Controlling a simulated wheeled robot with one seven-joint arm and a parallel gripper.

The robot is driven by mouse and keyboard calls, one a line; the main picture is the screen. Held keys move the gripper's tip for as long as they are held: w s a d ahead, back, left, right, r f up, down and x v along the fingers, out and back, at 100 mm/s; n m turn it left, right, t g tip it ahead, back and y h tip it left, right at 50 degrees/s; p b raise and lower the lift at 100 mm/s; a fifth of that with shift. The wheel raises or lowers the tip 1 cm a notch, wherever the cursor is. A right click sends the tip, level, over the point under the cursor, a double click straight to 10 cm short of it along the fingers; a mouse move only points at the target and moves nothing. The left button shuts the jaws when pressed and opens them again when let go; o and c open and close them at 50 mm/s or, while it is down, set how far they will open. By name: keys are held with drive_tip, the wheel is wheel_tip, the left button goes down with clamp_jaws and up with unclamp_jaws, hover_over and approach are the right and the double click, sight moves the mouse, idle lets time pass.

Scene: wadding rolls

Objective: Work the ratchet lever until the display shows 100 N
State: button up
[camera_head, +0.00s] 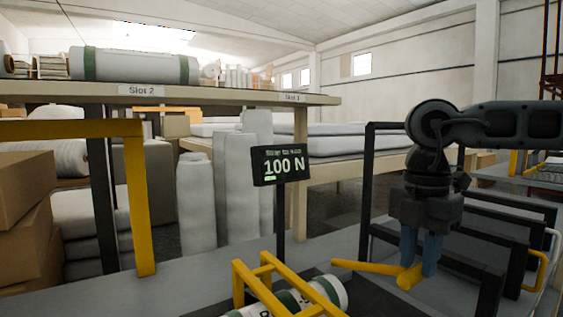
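The display (283,165) stands on a dark post and reads 100 N in green-white digits, with a small green bar under them. The yellow ratchet lever (365,267) lies low at the right of centre. My gripper (420,262) points down at the lever's right end, its blue fingers beside a short yellow end piece. I cannot tell whether the fingers are closed on it. A white roll with a green band (338,291) lies under a yellow frame (270,284) at the bottom, partly cut off by the picture edge.
Black frame bars (368,190) stand around my gripper. A shelf (210,96) labelled Slot 2 holds a large wrapped roll (135,66). Cardboard boxes (25,215) are stacked at the left, beside a yellow post (138,205). Upright white rolls (240,185) stand behind the display.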

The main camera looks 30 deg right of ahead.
wheel_tip(320, 180, up, 7)
drive_tip(key=w+p, duration=0.2)
drive_tip(key=shift+w+p, duration=0.15)
drive_tip(key=shift+p, duration=0.25)
drive_tip(key=shift+r, duration=0.1)
idle(0.6)
wheel_tip(320, 180, up, 6)
drive_tip(key=p, duration=0.2)
idle(0.5)
